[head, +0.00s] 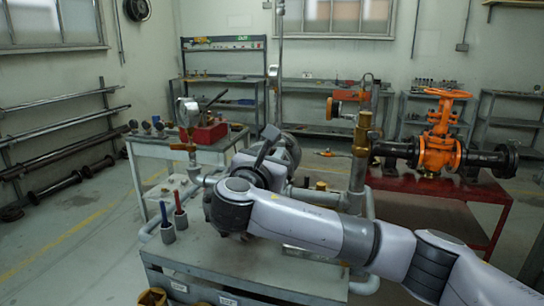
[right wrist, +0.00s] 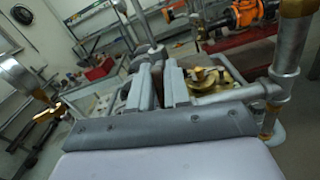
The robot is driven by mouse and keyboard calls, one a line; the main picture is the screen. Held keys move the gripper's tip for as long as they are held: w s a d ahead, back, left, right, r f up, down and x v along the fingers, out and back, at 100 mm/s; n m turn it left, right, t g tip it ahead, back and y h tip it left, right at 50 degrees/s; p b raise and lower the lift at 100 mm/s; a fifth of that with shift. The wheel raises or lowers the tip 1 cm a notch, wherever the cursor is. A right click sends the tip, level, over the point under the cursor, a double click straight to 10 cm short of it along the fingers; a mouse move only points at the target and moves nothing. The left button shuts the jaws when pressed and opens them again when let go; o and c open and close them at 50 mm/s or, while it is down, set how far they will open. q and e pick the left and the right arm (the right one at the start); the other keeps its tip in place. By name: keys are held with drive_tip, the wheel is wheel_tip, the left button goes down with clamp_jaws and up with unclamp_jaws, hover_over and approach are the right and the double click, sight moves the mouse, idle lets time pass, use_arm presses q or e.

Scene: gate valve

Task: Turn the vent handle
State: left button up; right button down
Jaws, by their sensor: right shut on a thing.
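My right arm comes in from the right in the head view and reaches over the pipework on the grey cart. Its gripper (head: 268,140) is at the pipes, with the fingertips partly hidden by my own wrist. In the right wrist view the two grey fingers (right wrist: 157,84) are close together on a thin dark piece (right wrist: 157,74) that looks like the vent handle. The fingers hide most of it. A brass valve part (right wrist: 212,78) sits just right of the fingers. My left gripper is not in view.
A tall brass-topped pipe (head: 361,150) stands right of my gripper. A gauge pipe (head: 188,115) stands to the left. Red (head: 177,202) and blue (head: 165,215) handled tools stand at the cart's left. An orange gate valve (head: 440,140) is on a red bench behind.

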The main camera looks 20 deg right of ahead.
drive_tip(key=m+b, duration=0.1)
drive_tip(key=m, duration=0.3)
drive_tip(key=shift+f, duration=0.2)
drive_tip(key=m, duration=0.2)
drive_tip(key=m+b, duration=0.1)
drive_tip(key=m, duration=0.1)
drive_tip(key=shift+s+d+f, duration=0.15)
drive_tip(key=m+b, duration=0.1)
drive_tip(key=m, duration=0.3)
drive_tip(key=shift+f+b, duration=0.15)
drive_tip(key=shift+b, duration=0.25)
drive_tip(key=shift+m+b, duration=0.65)
drive_tip(key=shift+m, duration=1.15)
drive_tip(key=shift+d, duration=0.1)
drive_tip(key=c, duration=1.2)
unclamp_jaws()
drive_tip(key=shift+s, duration=0.1)
